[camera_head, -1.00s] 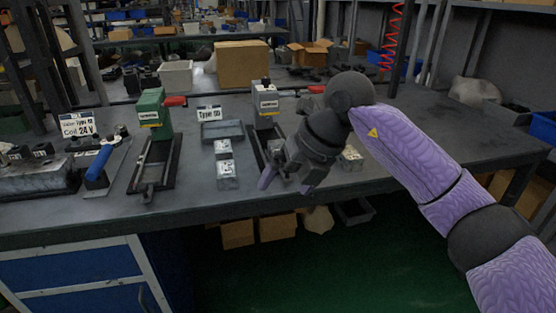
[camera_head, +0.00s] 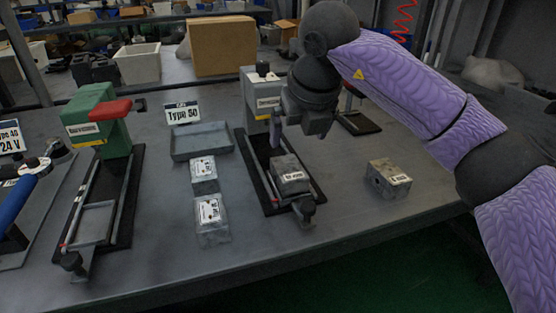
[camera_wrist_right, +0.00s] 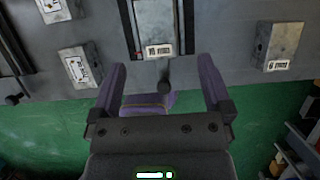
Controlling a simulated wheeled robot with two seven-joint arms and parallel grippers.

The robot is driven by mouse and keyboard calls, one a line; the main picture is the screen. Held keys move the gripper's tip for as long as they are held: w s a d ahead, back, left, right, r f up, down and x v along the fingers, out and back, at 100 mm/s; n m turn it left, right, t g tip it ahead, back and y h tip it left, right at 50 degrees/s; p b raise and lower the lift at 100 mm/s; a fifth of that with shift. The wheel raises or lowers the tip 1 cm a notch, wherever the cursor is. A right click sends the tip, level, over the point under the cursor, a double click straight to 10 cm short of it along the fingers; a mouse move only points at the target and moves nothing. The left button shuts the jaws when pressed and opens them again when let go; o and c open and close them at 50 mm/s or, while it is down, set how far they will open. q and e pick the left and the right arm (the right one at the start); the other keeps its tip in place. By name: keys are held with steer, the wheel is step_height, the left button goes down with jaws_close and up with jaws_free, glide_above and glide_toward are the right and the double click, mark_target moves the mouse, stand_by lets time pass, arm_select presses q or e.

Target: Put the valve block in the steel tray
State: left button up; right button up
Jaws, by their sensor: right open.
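A grey valve block (camera_head: 289,176) with a white label sits in the black-railed fixture of the grey machine (camera_head: 262,95). It also shows in the right wrist view (camera_wrist_right: 156,24), ahead of the fingers. A second labelled block (camera_head: 389,179) lies on the bench to the right. Two more blocks, (camera_head: 204,174) and (camera_head: 211,217), stand in a row left of the fixture. The shallow grey steel tray (camera_head: 201,142) is behind them by the "Type 50" sign. My right gripper (camera_head: 290,130) is above the fixture, open and empty, its fingers (camera_wrist_right: 163,78) apart. My left gripper is out of view.
A green machine (camera_head: 100,120) with a red handle and its own fixture stands on the left. A cardboard box (camera_head: 222,46) and white bin (camera_head: 138,63) are behind.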

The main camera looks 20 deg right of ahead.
mark_target(289, 167)
steer(key=b+x, duration=0.2)
steer(key=x, duration=0.1)
steer(key=b+x, duration=0.2)
steer(key=x, duration=0.1)
steer(key=b+x, duration=0.2)
steer(key=x, duration=0.2)
steer(key=shift+s+a+f, duration=0.2)
steer(key=shift+s+a, duration=0.05)
steer(key=shift+s, duration=0.05)
steer(key=shift+r, duration=0.3)
steer(key=shift+c, duration=0.9)
steer(key=c, duration=0.9)
jaws_close()
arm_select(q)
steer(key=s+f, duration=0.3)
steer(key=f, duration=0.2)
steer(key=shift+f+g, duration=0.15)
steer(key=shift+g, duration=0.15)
